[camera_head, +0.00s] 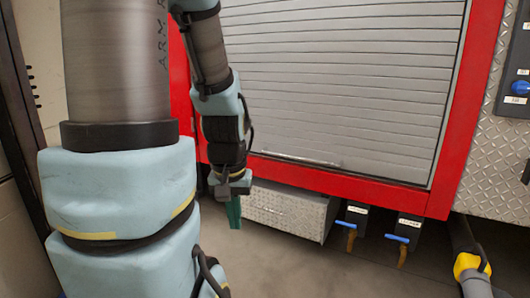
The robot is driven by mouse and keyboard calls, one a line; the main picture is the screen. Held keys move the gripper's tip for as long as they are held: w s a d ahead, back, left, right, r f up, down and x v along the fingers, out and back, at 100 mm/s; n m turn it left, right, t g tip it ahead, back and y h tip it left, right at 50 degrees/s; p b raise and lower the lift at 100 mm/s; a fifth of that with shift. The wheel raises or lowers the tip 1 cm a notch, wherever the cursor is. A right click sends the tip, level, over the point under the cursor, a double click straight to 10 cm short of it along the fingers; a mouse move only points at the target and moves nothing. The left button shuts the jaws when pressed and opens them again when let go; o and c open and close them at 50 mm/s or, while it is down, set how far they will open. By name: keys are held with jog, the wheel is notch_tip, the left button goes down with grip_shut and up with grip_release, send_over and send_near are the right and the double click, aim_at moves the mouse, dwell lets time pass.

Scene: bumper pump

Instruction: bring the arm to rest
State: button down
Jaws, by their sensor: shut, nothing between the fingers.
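My arm hangs down on the left side of the head view. Its upper part is large and close on the left, and its forearm bends down at the centre left. My gripper (234,221) points downward in front of the red vehicle's lower edge, with green fingers that look closed together. Nothing shows between the fingers. The gap between the gripper and the metal step behind it cannot be judged exactly.
A red-framed vehicle side with a grey roller shutter (340,75) fills the back. Below it are a metal step box (290,211) and two blue-handled valves (353,211) (404,238). The floor (330,272) in front looks clear.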

notch_tip(320, 180, up, 22)
jog(key=p, duration=1.9)
jog(key=shift+f, duration=0.15)
